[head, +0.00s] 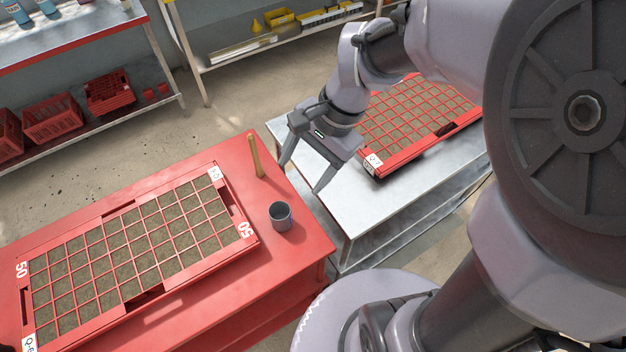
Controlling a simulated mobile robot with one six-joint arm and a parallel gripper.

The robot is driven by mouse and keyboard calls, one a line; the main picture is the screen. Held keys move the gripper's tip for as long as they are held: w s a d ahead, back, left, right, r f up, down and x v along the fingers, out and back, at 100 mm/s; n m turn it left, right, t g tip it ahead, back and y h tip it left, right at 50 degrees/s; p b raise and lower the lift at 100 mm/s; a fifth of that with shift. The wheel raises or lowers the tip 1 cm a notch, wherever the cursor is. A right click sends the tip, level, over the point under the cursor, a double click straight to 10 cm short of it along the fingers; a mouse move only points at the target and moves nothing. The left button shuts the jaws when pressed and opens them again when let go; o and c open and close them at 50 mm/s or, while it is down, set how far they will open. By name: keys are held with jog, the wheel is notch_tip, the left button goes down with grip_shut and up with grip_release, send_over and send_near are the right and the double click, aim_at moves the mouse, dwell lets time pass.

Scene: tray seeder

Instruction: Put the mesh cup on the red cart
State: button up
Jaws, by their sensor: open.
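A grey mesh cup (280,218) stands upright on the red cart (281,259), near its right end and beside the seed tray there. My gripper (302,178) is open and empty, with its two fingers pointing down. It is over the gap between the red cart and the metal table, above and slightly right of the cup in the picture. The fingers appear apart from the cup. Nothing hides the cup.
A red gridded tray (250,236) of soil fills the cart's left part. A wooden stick (254,156) stands upright near the cart's far edge. A second gridded tray (400,160) lies on the metal table (364,210). Shelves with red crates (52,118) stand at the back left.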

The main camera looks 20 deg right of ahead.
jog(key=s+d+r+n+t+h, duration=0.1)
jog(key=s+r+n+t+h, duration=0.1)
jog(key=s+r+n+t, duration=0.3)
jog(key=s+r+n, duration=0.1)
jog(key=s+r, duration=0.2)
jog(key=s, duration=0.1)
jog(key=shift+s+r, duration=0.25)
jog(key=shift+r, duration=0.15)
dwell(0.5)
